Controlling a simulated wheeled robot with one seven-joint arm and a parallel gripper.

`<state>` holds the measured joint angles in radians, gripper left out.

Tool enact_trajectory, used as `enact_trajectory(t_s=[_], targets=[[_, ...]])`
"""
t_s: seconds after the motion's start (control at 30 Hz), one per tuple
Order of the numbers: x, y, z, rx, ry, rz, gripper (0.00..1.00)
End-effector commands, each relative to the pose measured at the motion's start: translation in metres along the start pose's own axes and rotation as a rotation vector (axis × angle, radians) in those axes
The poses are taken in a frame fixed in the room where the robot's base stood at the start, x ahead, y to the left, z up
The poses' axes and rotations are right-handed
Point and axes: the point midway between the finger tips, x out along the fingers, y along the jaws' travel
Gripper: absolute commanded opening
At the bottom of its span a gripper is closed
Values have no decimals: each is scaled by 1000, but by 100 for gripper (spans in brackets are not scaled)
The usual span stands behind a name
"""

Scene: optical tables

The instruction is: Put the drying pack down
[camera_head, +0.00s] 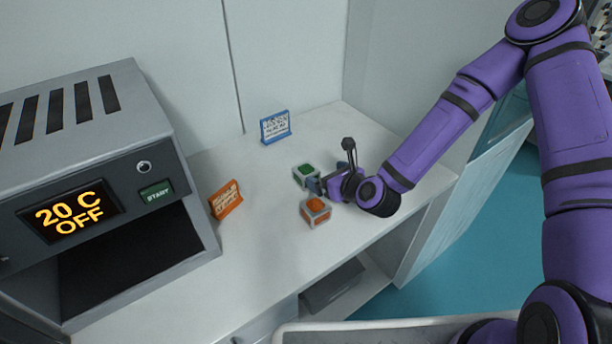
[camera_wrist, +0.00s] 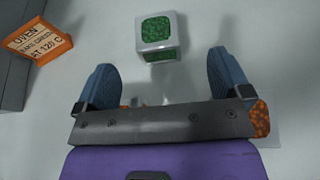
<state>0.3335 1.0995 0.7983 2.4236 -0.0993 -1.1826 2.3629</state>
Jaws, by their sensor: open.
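Two small pale-framed cubes, which look like drying packs, are on the white bench. The one with green faces (camera_head: 306,175) sits just beyond my gripper (camera_head: 318,187). In the wrist view the green cube (camera_wrist: 158,37) is upright, ahead of the spread blue fingers (camera_wrist: 160,64) and apart from them. The one with orange faces (camera_head: 316,211) stands nearer the bench's front edge. In the wrist view the orange cube (camera_wrist: 262,116) is partly hidden behind the right finger and gripper body. My gripper is open with nothing between its fingers.
A grey oven (camera_head: 110,200) at left has an open dark chamber, a START button and a display reading 20 C OFF. An orange sign (camera_head: 226,200) stands beside it. A blue-framed sign (camera_head: 275,127) stands near the back wall. The bench (camera_head: 265,245) is otherwise clear.

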Motion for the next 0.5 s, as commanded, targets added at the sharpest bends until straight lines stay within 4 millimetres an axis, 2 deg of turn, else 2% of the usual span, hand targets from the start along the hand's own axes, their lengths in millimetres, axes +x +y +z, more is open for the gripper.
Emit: enact_trajectory(t_s=[0.2, 0.5], targets=[[33, 1, 0, -3, -1, 0, 96], [54, 2, -1, -4, 0, 1, 96]])
